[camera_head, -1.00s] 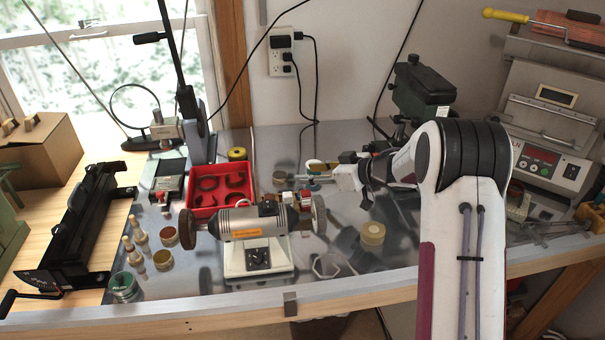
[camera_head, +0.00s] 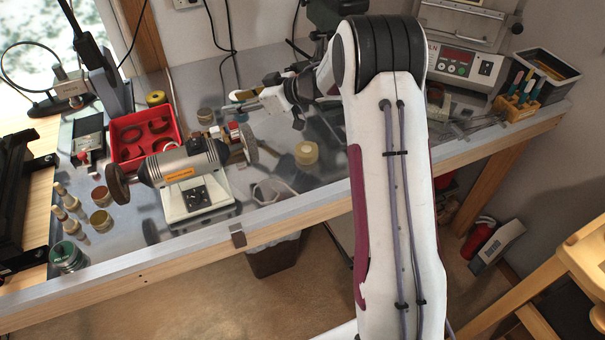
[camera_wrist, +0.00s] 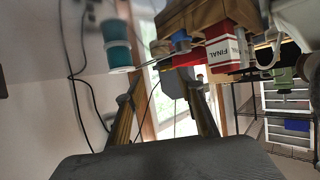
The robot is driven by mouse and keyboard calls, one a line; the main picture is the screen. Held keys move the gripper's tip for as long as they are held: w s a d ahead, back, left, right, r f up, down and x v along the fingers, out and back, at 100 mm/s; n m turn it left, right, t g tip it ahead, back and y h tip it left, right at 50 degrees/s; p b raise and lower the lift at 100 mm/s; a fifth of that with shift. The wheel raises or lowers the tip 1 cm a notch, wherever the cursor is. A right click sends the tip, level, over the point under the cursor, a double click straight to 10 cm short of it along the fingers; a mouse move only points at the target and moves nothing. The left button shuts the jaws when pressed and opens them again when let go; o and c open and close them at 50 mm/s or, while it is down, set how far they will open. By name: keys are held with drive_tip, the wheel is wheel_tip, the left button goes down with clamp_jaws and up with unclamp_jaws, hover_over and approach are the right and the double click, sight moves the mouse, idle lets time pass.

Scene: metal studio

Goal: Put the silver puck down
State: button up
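I cannot make out a silver puck in either view. My gripper (camera_head: 252,105) points left above the bench, behind the right wheel of the bench grinder (camera_head: 185,165), partly hidden by my own arm. In the wrist view my gripper's two fingers (camera_wrist: 160,97) stand well apart, and no object shows between them, only the background window and wood post. The gripper looks open and empty. The metal bench top (camera_head: 325,180) lies below it.
A red tray (camera_head: 178,130) holds dark rings, left of my gripper. A masking-tape roll (camera_head: 306,153) and a clear hexagonal cup (camera_head: 272,191) stand right of the grinder. Small jars and wooden pegs stand at left. Some bare bench shows near the front edge.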

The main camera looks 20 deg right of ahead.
drive_tip(key=s+d+r+m+t+h, duration=0.1)
drive_tip(key=d+r+m+t+h, duration=0.15)
drive_tip(key=r, duration=0.45)
drive_tip(key=d+r+m+t+h, duration=0.1)
drive_tip(key=d+r+t+h, duration=0.2)
drive_tip(key=r, duration=0.5)
drive_tip(key=s+d+r+m+g+h, duration=0.1)
drive_tip(key=s+d+r+m+h, duration=0.15)
drive_tip(key=s, duration=0.35)
drive_tip(key=s+d+r+m+g+h, duration=0.1)
drive_tip(key=s+r+h, duration=0.2)
drive_tip(key=s+r, duration=0.15)
drive_tip(key=s+a+f+g, duration=0.2)
drive_tip(key=s+f, duration=0.1)
drive_tip(key=s, duration=0.9)
drive_tip(key=s+a+f+m+g+y, duration=0.1)
drive_tip(key=s+a+f+g, duration=0.1)
drive_tip(key=s, duration=1)
drive_tip(key=s+a+f+m+g+y, duration=0.1)
drive_tip(key=s+a+f+g, duration=0.2)
drive_tip(key=s, duration=0.9)
wheel_tip(320, 180, down, 2)
drive_tip(key=shift+a, duration=0.55)
